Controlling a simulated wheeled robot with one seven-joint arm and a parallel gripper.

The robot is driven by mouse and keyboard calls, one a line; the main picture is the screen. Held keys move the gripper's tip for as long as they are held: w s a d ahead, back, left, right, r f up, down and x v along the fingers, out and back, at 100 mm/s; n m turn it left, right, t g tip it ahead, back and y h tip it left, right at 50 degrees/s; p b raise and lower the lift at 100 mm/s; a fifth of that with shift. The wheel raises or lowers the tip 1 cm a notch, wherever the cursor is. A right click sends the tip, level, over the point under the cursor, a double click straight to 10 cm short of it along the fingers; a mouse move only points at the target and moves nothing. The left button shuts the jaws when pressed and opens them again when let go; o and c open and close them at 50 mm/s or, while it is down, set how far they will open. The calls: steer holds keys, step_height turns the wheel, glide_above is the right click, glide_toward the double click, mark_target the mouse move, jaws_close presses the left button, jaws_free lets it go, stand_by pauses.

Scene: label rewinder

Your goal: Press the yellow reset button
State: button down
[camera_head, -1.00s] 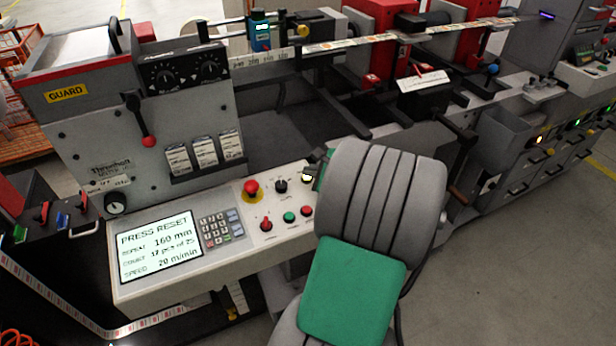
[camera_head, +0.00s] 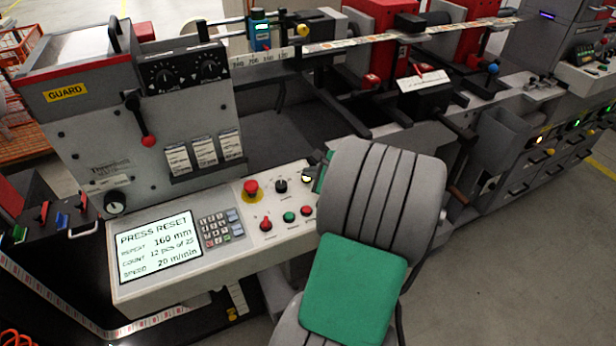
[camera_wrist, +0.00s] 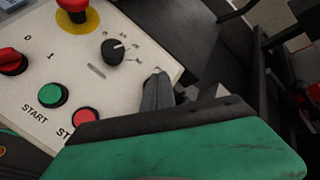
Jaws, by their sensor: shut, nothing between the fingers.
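The yellow reset button (camera_head: 306,178) shows as a small pale yellow, bright spot at the right end of the control panel (camera_head: 170,275), right of the black selector knob (camera_head: 281,186). My gripper (camera_wrist: 158,92) is shut and empty, its fingers pointing at the panel's right edge beside the knob in the wrist view. There the fingers hide the button. In the head view my grey and green arm covers most of the gripper, which is close beside the button; I cannot tell whether they touch. The screen (camera_head: 160,245) reads PRESS RESET.
A red emergency stop (camera_head: 251,188) on a yellow ring sits left of the knob. A red switch (camera_head: 266,224), green START button (camera_head: 289,216) and red button (camera_head: 307,211) lie in front. The web bars and rollers (camera_head: 370,130) of the machine stand behind.

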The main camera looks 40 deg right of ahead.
steer(key=shift+f, duration=0.15)
stand_by(0.3)
steer(key=shift+s+r+p, duration=0.15)
steer(key=shift+r+p, duration=0.75)
steer(key=r+p, duration=0.4)
steer(key=r, duration=0.1)
steer(key=shift+s+a+p, duration=0.15)
steer(key=shift+s+p, duration=0.2)
steer(key=shift+p, duration=0.05)
